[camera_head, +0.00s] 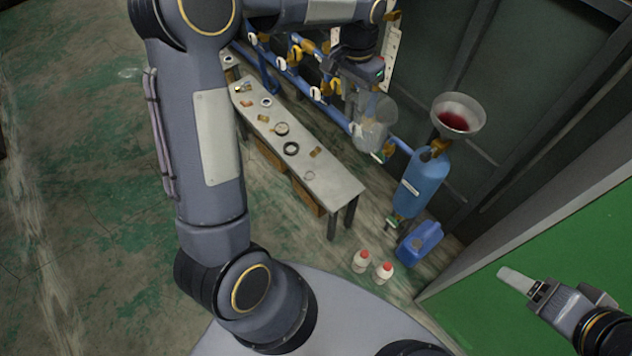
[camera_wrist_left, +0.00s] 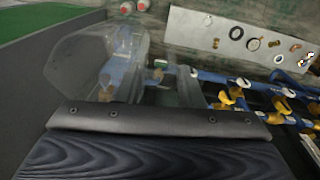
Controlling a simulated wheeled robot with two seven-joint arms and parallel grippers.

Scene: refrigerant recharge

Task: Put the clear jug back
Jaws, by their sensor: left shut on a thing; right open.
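The clear jug (camera_head: 374,122) is see-through and hangs in the air beside the blue pipes, left of the funnel. My left gripper (camera_head: 352,84) is shut on it from above. In the left wrist view the jug (camera_wrist_left: 95,62) shows beyond the dark gripper body, large and partly see-through; the grip itself is hard to make out. My right gripper (camera_head: 524,282) is open and empty, in front of the green panel at the lower right.
A grey bench (camera_head: 325,178) holds several rings and small parts. A blue cylinder (camera_head: 424,178) carries a funnel (camera_head: 458,115) with red liquid. A blue canister (camera_head: 420,242) and two white bottles with red caps (camera_head: 362,261) stand on the floor. Blue pipes with yellow valves (camera_head: 294,55) run behind the bench.

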